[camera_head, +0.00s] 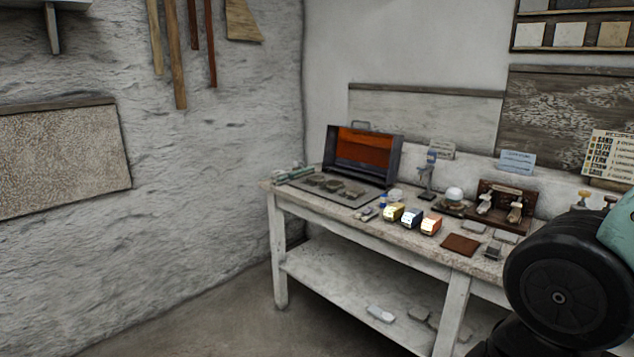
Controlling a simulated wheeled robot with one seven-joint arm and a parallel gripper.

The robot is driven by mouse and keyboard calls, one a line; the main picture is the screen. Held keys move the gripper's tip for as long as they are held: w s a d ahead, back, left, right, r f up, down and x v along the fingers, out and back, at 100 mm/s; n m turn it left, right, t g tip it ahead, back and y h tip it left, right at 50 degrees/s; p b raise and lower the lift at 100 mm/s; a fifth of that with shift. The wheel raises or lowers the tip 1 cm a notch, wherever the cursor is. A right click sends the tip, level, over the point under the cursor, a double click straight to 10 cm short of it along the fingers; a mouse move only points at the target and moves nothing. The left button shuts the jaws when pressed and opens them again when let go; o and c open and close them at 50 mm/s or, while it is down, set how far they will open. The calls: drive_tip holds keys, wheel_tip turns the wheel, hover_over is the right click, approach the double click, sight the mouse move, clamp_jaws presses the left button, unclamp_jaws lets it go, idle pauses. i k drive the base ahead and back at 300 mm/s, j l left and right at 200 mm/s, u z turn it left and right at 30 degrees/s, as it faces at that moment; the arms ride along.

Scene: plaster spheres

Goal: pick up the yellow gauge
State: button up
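A small block-shaped thing with a yellow body and a pale face (393,212) stands near the front edge of the workbench (337,208); it looks like the yellow gauge. A similar dark blue one (411,218) stands just to its right, and an orange one (431,225) to the right of that. They stand close together in a row; I cannot tell whether they touch. A dark round joint of my arm fills the lower right corner. My gripper is not in view.
An open case with an orange lining (362,147) stands at the back left of the bench. A white sphere on a base (454,197), a small stand (428,178) and a brown rack (508,197) stand behind the blocks. A flat brown square (461,245) lies to their right.

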sight(394, 212)
drive_tip(key=i+u, duration=0.15)
drive_tip(key=i, duration=0.5)
drive_tip(key=i+l+u, duration=0.15)
drive_tip(key=i, duration=0.5)
drive_tip(key=i+l+u, duration=0.15)
drive_tip(key=i, duration=0.5)
